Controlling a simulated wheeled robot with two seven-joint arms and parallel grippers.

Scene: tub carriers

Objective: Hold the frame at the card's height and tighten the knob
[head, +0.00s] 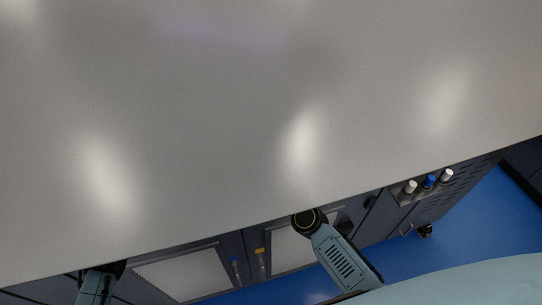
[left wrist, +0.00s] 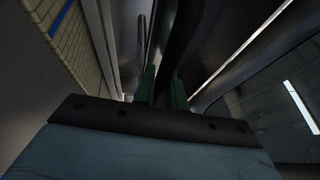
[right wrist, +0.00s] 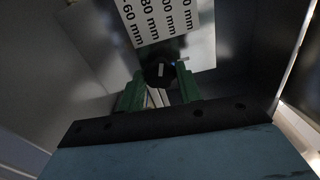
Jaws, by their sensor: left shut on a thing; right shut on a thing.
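The knob (right wrist: 160,75) is black and round with a pale mark on its face. In the right wrist view, the green fingers of my right gripper (right wrist: 159,90) are shut on it. My left gripper (left wrist: 163,92) has its green fingers shut around a dark upright bar (left wrist: 176,50), which looks like part of the frame. In the head view both grippers are hidden under a large grey panel; only parts of my arms show at its lower edge. I cannot make out a separate card with a set height.
A white scale plate (right wrist: 170,20) with rotated millimetre marks, 60 and 80 among them, sits just beyond the knob. The large grey panel (head: 230,110) fills most of the head view. A dark cabinet (head: 385,225) with a small holder stands below it on blue floor (head: 480,225).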

